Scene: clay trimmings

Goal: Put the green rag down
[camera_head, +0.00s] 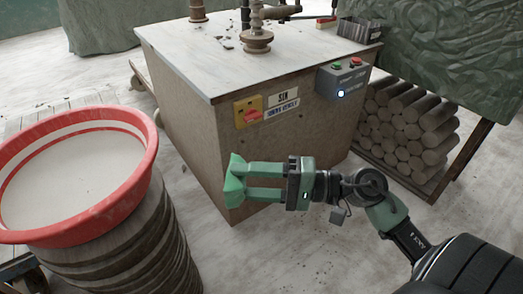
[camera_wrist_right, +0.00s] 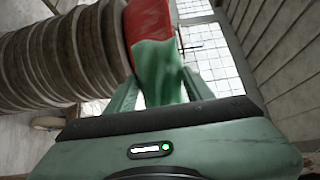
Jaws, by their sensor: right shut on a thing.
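The green rag (camera_head: 234,181) is pinched between the fingertips of my right gripper (camera_head: 250,182), which is shut on it in the head view. The rag is held in the air in front of the wooden cabinet, right of the red-rimmed basin (camera_head: 141,158). In the right wrist view the rag (camera_wrist_right: 158,72) hangs between the fingers of my right gripper (camera_wrist_right: 152,88), with part of the red rim (camera_wrist_right: 147,20) behind it. My left gripper is not in view.
The basin stands on a ribbed round stack (camera_head: 125,255). The cabinet (camera_head: 195,120) has a pale top, a yellow-and-red switch (camera_head: 248,111) and a grey button box (camera_head: 343,78). Clay rolls (camera_head: 410,125) are piled at right. Floor is bare around the cabinet's front corner.

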